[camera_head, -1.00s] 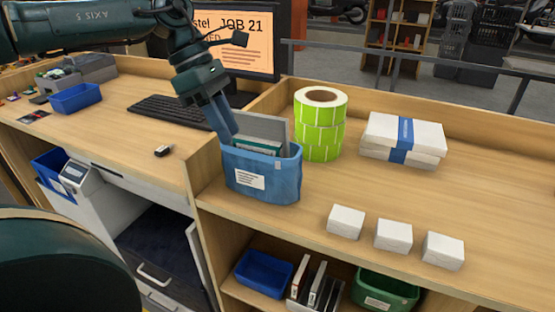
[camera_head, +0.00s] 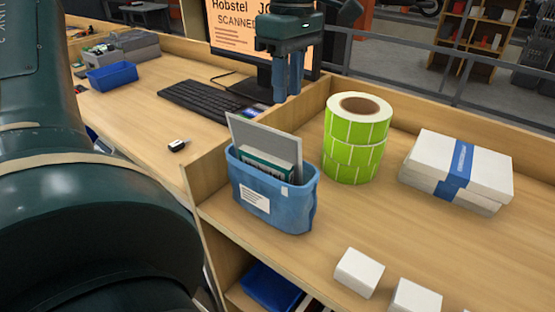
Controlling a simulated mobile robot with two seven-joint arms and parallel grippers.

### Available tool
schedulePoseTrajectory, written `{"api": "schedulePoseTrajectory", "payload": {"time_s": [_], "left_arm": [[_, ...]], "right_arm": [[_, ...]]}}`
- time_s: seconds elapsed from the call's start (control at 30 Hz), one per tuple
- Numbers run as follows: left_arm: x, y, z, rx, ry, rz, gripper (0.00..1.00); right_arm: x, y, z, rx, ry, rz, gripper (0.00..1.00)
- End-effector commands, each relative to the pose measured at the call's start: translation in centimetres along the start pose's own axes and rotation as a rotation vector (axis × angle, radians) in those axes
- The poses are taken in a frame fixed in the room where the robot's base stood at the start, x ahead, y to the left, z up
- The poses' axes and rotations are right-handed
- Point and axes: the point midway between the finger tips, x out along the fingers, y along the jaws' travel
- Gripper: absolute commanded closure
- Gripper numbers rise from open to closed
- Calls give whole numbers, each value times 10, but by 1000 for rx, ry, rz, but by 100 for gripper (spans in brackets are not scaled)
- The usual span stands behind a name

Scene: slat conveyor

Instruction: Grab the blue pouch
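The blue pouch (camera_head: 290,208) stands upright on the wooden counter near its left front edge, with a white label on its front. A grey board (camera_head: 245,135) and a teal-and-white booklet (camera_head: 268,166) stick out of its open top. My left gripper (camera_head: 288,98) points down in the air at the top middle, above the pouch in the picture and apart from it. Its blue-grey fingers look close together; I cannot tell whether there is a gap. Nothing shows held in it. My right gripper is not in view.
A green label roll (camera_head: 355,150) stands right of the pouch, with a bundle of white boxes (camera_head: 455,170) beyond it. Small white boxes (camera_head: 359,272) sit at the front edge. A monitor (camera_head: 235,30) and keyboard (camera_head: 205,105) are behind.

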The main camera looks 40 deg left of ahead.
Motion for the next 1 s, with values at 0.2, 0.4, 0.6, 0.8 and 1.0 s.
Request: {"api": "schedulePoseTrajectory", "payload": {"time_s": [0.2, 0.4, 0.6, 0.8, 1.0], "left_arm": [[42, -1, 0, 1, -1, -4, 72], [58, -1, 0, 0, -1, -2, 72], [81, -8, 3, 2, -2, -5, 72], [106, -9, 4, -1, -2, -1, 72], [109, -8, 3, -2, -1, 2, 72]], "right_arm": [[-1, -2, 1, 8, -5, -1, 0], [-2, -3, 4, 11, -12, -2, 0], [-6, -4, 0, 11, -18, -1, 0], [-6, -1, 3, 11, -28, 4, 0], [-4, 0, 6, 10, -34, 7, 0]]}}
